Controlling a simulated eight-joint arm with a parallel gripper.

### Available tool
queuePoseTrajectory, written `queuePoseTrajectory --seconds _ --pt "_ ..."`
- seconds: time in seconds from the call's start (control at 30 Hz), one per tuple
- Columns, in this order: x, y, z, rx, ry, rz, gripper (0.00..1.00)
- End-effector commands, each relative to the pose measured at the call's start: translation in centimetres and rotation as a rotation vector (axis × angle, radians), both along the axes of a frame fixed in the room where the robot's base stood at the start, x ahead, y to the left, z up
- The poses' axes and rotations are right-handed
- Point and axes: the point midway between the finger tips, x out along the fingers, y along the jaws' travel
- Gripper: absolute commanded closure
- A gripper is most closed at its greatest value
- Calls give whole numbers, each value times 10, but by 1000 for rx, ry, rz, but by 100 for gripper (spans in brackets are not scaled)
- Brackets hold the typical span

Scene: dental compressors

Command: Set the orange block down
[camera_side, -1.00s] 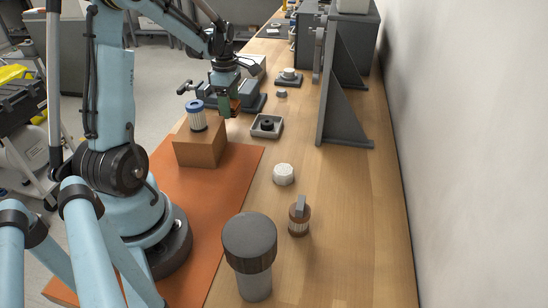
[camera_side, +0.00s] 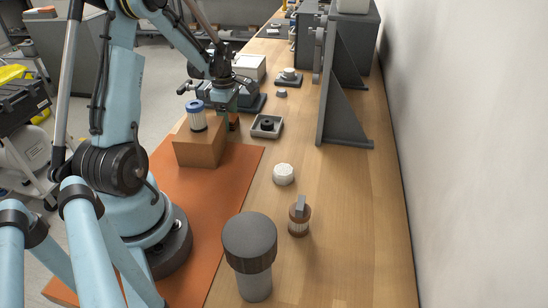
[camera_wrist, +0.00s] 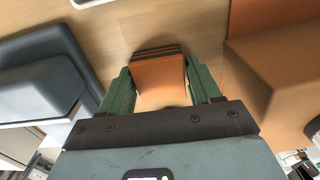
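The orange block (camera_wrist: 160,78) shows in the wrist view between the two green fingers of my gripper (camera_wrist: 162,85). The fingers are shut on its two sides, and dark stripes run along its far edge. In the side view my gripper (camera_side: 227,121) points down just behind and right of the brown box, low over the bench. The block is not clearly visible there. Whether its underside touches the bench cannot be told.
The brown box (camera_side: 196,151) carries a blue-capped filter (camera_side: 197,121); the box also stands close right in the wrist view (camera_wrist: 285,75). A square tray with a dark ring (camera_side: 267,126) is right of my gripper. A grey device (camera_wrist: 45,85) lies left in the wrist view.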

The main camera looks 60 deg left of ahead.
Motion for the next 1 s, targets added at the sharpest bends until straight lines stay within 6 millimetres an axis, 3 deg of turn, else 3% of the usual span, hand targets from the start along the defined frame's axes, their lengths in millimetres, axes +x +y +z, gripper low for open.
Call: queuePoseTrajectory --seconds 0.13,0.53,1.0 --pt "0 0 0 0 0 0 17" --pt "0 0 9 0 0 0 17" --pt "0 0 91 -1 1 0 17"
